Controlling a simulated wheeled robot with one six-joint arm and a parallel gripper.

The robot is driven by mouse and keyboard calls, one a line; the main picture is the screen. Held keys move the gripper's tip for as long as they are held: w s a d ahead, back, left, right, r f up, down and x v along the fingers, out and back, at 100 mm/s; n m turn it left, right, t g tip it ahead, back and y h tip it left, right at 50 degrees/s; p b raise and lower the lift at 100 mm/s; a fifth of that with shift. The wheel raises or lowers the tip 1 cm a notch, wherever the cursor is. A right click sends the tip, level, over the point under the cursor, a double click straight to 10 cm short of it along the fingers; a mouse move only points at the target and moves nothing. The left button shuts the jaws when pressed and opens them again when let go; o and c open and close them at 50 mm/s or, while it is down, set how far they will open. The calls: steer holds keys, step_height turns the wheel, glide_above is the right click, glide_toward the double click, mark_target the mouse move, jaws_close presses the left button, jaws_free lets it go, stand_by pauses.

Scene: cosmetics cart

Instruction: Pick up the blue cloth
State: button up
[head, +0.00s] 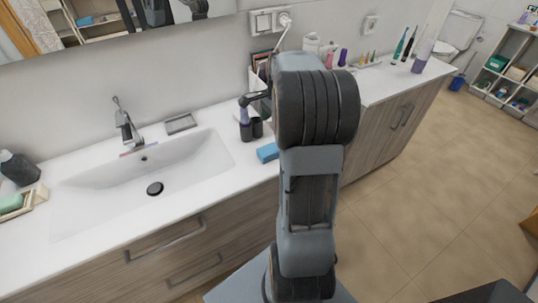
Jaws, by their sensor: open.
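A small blue cloth (267,153) lies on the white counter (215,185), right of the sink and near the counter's front edge. It looks folded into a small block. My own arm stands upright in front of the counter, and its large dark joint is just right of the cloth. No contact with the cloth is visible.
The white sink (105,190) with a faucet (126,124) is to the left. Several bottles and toothbrushes (400,44) stand on the far right counter. A soap dish (181,123) sits behind the sink.

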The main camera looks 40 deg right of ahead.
mark_target(270, 148)
steer(key=f, duration=0.8)
steer(key=a+f+p, duration=0.1)
steer(key=f, duration=0.3)
steer(key=shift+w+a+f, duration=0.1)
steer(key=shift+w+f, duration=0.1)
steer(key=shift+f, duration=0.2)
steer(key=shift+c, duration=0.3)
steer(key=c, duration=0.9)
